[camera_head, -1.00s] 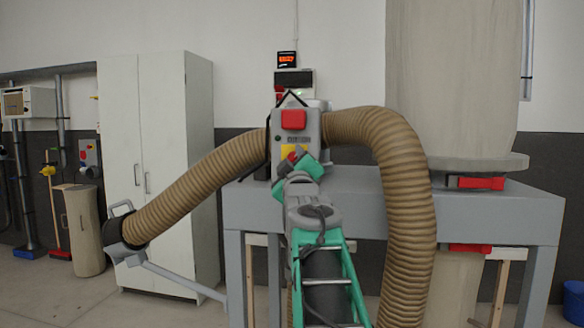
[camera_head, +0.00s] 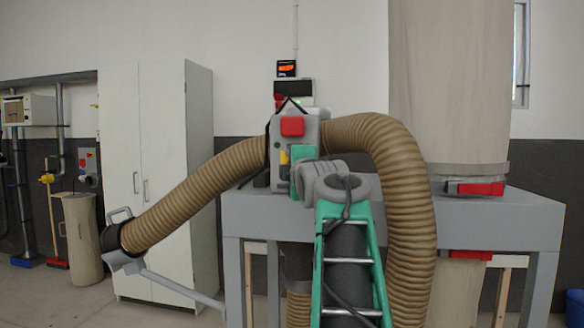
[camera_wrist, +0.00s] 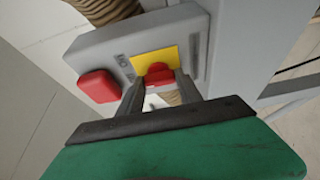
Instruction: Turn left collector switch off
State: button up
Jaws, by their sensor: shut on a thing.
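The collector's grey control box (camera_head: 298,130) stands on the grey machine, with a large red button (camera_head: 292,126) on its upper face. In the wrist view the red button (camera_wrist: 98,86) is left of a yellow plate (camera_wrist: 150,60) carrying a red rotary switch (camera_wrist: 158,72). My gripper (camera_wrist: 160,84) is shut on this red switch, one finger on each side. The fingers hide part of the switch, so its exact angle is hard to tell. In the head view my green gripper body (camera_head: 302,153) covers the switch and most of the yellow plate.
A ribbed brown hose (camera_head: 400,190) arches right of my arm, and another ribbed hose (camera_head: 200,185) runs down left. A tall beige bag (camera_head: 450,80) stands on the grey bench (camera_head: 500,215). A white cabinet (camera_head: 160,180) stands behind at left.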

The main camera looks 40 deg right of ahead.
dwell(0.3)
jog(key=o, duration=1.4)
jog(key=b+v, duration=0.1)
jog(key=v, duration=0.6)
jog(key=shift+s+a+b, duration=0.2)
jog(key=shift+s+b, duration=0.15)
